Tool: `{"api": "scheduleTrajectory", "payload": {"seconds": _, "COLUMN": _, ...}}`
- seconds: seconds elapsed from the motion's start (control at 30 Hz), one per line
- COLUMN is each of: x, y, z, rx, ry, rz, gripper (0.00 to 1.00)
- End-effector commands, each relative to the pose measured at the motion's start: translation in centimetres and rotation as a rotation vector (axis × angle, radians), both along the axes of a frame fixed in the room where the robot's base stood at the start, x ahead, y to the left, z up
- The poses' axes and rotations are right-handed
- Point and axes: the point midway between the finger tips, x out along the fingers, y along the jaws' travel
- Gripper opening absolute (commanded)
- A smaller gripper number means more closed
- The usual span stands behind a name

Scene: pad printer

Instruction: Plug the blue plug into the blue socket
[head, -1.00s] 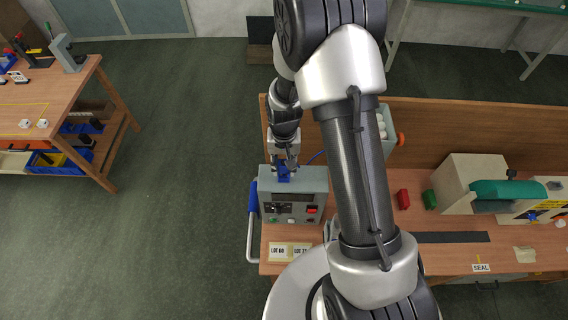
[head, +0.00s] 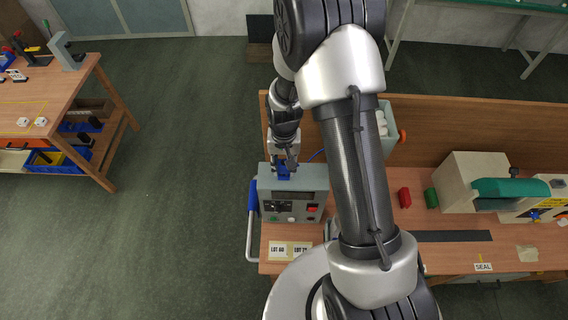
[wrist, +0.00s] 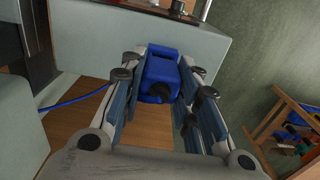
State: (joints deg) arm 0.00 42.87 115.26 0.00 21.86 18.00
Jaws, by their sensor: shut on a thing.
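The blue plug (wrist: 160,75) sits between the fingers of my gripper (wrist: 158,100) in the wrist view, with its far end close to the wall of a grey box. In the head view my gripper (head: 285,160) points down, with the blue plug (head: 283,171) at the back edge of the grey control box (head: 310,180). A blue cable (wrist: 75,102) runs from the left toward the plug. I cannot make out the blue socket, and I cannot tell whether the plug touches the box.
A blue-sleeved handle (head: 253,197) stands at the box's left side. A wooden back panel (head: 460,130) rises behind the bench. Red (head: 404,198) and green (head: 430,198) blocks lie to the right. Another workbench (head: 75,85) stands at the left, across open floor.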

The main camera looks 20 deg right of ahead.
Motion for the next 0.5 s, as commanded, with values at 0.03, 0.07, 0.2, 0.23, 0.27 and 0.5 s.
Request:
{"api": "scheduleTrajectory", "payload": {"seconds": 0.03, "x": 0.01, "y": 0.0, "z": -0.08, "rx": 0.0, "ry": 0.0, "rz": 0.0, "gripper": 0.0}}
{"api": "scheduleTrajectory", "payload": {"seconds": 0.07, "x": 0.01, "y": 0.0, "z": -0.13, "rx": 0.0, "ry": 0.0, "rz": 0.0, "gripper": 0.0}}
{"api": "scheduleTrajectory", "payload": {"seconds": 0.2, "x": 0.0, "y": 0.0, "z": -0.43, "rx": 0.0, "ry": 0.0, "rz": 0.0, "gripper": 0.0}}
{"api": "scheduleTrajectory", "payload": {"seconds": 0.23, "x": 0.01, "y": 0.0, "z": -0.49, "rx": 0.0, "ry": 0.0, "rz": 0.0, "gripper": 0.0}}
{"api": "scheduleTrajectory", "payload": {"seconds": 0.27, "x": 0.0, "y": 0.0, "z": -0.56, "rx": 0.0, "ry": 0.0, "rz": 0.0, "gripper": 0.0}}
{"api": "scheduleTrajectory", "payload": {"seconds": 0.5, "x": -0.01, "y": 0.0, "z": -0.74, "rx": 0.0, "ry": 0.0, "rz": 0.0, "gripper": 0.36}}
